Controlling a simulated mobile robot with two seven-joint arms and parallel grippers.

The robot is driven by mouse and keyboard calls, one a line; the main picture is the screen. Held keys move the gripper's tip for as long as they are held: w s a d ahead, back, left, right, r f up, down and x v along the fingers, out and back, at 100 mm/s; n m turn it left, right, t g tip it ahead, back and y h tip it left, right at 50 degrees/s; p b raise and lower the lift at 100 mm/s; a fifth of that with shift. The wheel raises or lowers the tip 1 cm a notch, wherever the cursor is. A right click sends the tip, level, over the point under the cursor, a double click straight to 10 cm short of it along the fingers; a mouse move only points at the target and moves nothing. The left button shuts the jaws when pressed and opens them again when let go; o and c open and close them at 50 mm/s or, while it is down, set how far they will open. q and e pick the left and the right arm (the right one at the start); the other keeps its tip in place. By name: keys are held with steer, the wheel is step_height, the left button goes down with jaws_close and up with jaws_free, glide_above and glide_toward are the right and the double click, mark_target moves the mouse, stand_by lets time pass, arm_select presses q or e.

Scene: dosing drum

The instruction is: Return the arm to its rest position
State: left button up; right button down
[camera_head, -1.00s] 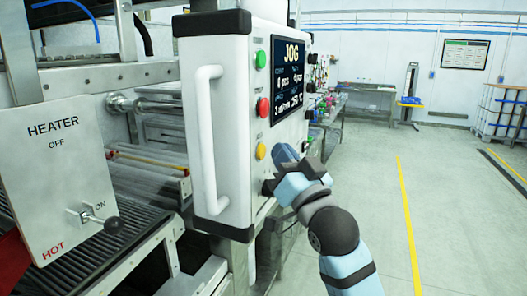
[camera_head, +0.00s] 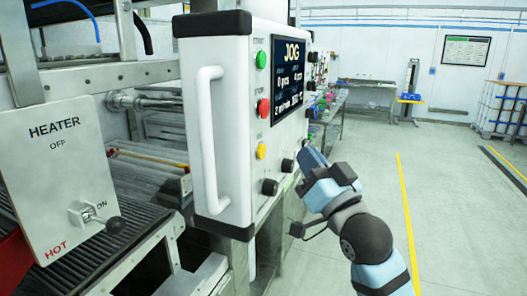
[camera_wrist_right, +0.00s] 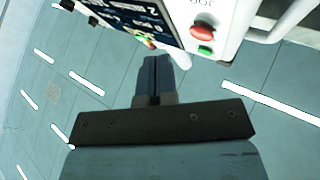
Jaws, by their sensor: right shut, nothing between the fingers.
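My right arm comes in from the lower right in the head view. Its gripper (camera_head: 309,158) is beside the right side of the white control box (camera_head: 223,130), close to the dark knobs (camera_head: 288,165). I cannot tell from the head view whether it touches one. In the right wrist view the gripper (camera_wrist_right: 157,62) has its fingers together with nothing between them, and the control box (camera_wrist_right: 226,22) is at the top. My left gripper is not in view.
The box carries a JOG screen (camera_head: 289,80), green, red and yellow buttons and a white handle (camera_head: 208,140). A HEATER panel (camera_head: 60,180) with a lever (camera_head: 105,222) stands at the left beside a conveyor. The floor (camera_head: 450,220) at the right is open.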

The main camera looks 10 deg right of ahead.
step_height(320, 180, down, 18)
steer(key=g+h, duration=0.2)
steer(key=g, duration=0.1)
steer(key=s+d+f+n+g+h+p, duration=0.1)
steer(key=s+f+g, duration=0.3)
steer(key=f, duration=0.8)
steer(key=s+f+g, duration=0.1)
steer(key=s+f, duration=0.5)
steer(key=f, duration=0.5)
steer(key=s+f+n+g+h, duration=0.1)
steer(key=s+f+g, duration=0.2)
steer(key=s+f, duration=0.9)
steer(key=shift+s+d+f+p, duration=0.35)
steer(key=shift+s+f, duration=0.05)
steer(key=shift+s, duration=0.2)
